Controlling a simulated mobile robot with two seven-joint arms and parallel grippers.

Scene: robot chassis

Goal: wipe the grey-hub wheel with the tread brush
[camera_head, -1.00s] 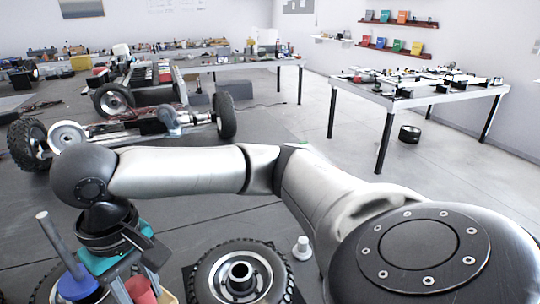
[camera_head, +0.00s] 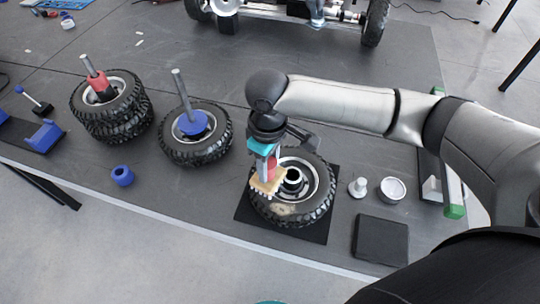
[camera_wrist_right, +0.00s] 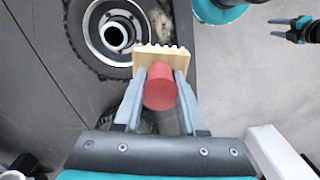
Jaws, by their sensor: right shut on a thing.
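The grey-hub wheel (camera_head: 325,186) lies flat on a black mat (camera_head: 245,218), with a brownish patch (camera_head: 285,210) on its front tread. My right gripper (camera_head: 270,160) is shut on the red handle of the tread brush (camera_head: 268,185). The brush's wooden block and pale bristles are at the wheel's left front edge. In the right wrist view the fingers (camera_wrist_right: 160,85) grip the red handle (camera_wrist_right: 159,92), and the block overlaps the tyre beside the grey hub (camera_wrist_right: 114,34). I cannot tell whether the bristles touch.
A blue-hub wheel (camera_head: 200,150) with a post and a stack of tyres (camera_head: 112,115) with a red hub stand left. A blue ring (camera_head: 122,176) lies in front.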

